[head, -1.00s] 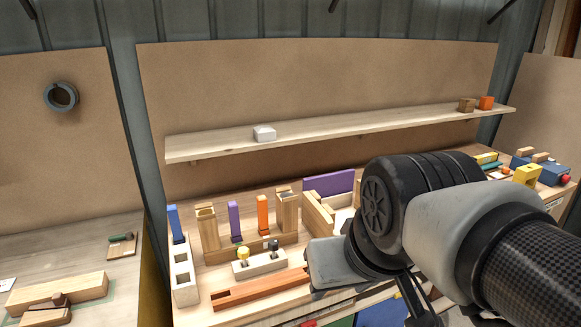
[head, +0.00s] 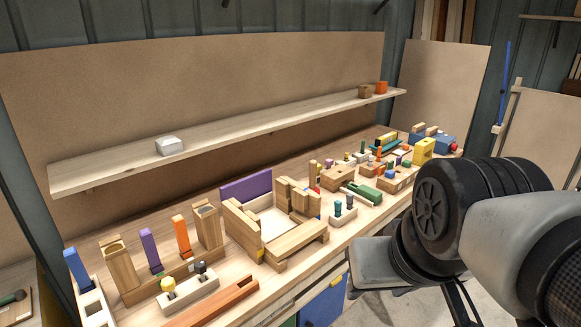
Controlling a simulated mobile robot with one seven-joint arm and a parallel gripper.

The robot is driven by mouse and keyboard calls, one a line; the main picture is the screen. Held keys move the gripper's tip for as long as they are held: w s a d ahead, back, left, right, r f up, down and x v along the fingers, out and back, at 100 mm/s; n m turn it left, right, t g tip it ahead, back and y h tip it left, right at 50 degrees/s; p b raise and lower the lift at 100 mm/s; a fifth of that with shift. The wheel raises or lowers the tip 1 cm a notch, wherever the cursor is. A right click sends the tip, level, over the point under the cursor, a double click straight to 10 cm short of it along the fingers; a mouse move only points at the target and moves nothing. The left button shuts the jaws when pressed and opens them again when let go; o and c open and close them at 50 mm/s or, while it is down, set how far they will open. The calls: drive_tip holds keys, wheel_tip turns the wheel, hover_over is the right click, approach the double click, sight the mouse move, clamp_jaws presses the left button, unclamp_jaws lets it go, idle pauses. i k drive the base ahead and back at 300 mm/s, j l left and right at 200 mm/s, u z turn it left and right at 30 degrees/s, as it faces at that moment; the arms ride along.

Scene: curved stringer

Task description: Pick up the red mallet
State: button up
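I cannot make out a red mallet in the head view. A green block with a pale handle-like stick (head: 364,193) lies near the front edge of the bench, right of the wooden frame. Small red bits show among the parts on the bench, too small to identify. My arm fills the lower right, over the floor in front of the bench. My gripper's fingers do not show.
The long workbench (head: 295,277) is crowded with wooden holders, pegs and a box-like wooden frame (head: 278,228). A reddish-brown grooved bar (head: 215,304) lies at the front. A shelf (head: 240,132) above holds a white block (head: 170,146), a brown block and an orange block.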

sight(313, 163)
drive_tip(key=u, duration=1.3)
drive_tip(key=i+l, duration=0.1)
drive_tip(key=l, duration=0.35)
drive_tip(key=i+l, duration=0.1)
drive_tip(key=l, duration=0.3)
drive_tip(key=i+l, duration=0.15)
drive_tip(key=l, duration=0.3)
drive_tip(key=i+l, duration=0.1)
drive_tip(key=l, duration=0.3)
drive_tip(key=i+l, duration=0.1)
drive_tip(key=l, duration=0.35)
drive_tip(key=i+l, duration=0.1)
drive_tip(key=l, duration=0.3)
drive_tip(key=i+l, duration=0.15)
drive_tip(key=l, duration=0.3)
drive_tip(key=i+l, duration=0.1)
drive_tip(key=l, duration=0.35)
